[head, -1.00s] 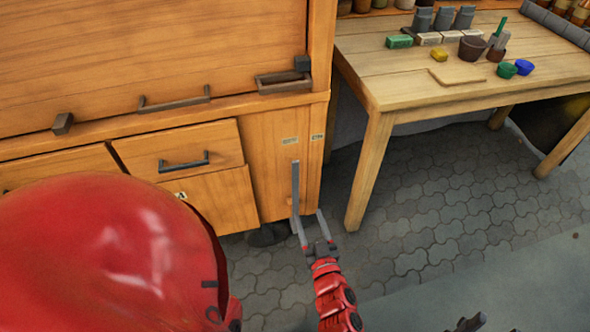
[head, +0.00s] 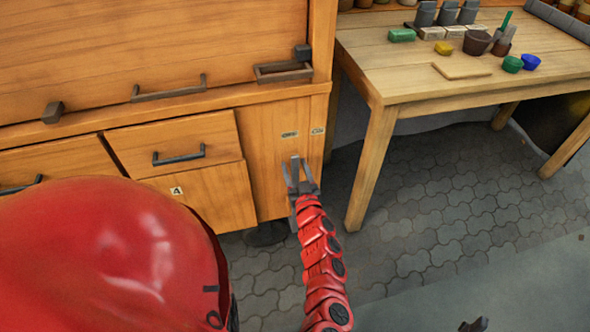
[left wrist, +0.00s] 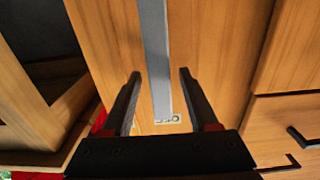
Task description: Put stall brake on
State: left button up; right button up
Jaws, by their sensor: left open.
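The stall brake appears to be an upright flat grey lever (head: 295,163) on the lower right front panel of the wooden stall. It shows larger in the left wrist view (left wrist: 156,50), with one end close to a small label (left wrist: 170,119). My left gripper (head: 303,175) is open at the lever, its fingers on either side. In the left wrist view a gap shows between the lever and each finger. The lower part of the lever is mostly hidden by my left gripper in the head view. A dark tip at the bottom edge (head: 474,325) may be my right gripper.
Two small labels (head: 289,134) (head: 317,131) sit on the panel above the lever. Drawers with dark handles (head: 180,155) are to the left. A wooden table (head: 415,85) with pots and blocks stands to the right. Paved floor (head: 420,215) is clear between.

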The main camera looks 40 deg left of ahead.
pick_arm(q)
jog(key=shift+w+a, duration=0.1)
jog(key=shift+a, duration=0.05)
grip_shut()
dwell(1.4)
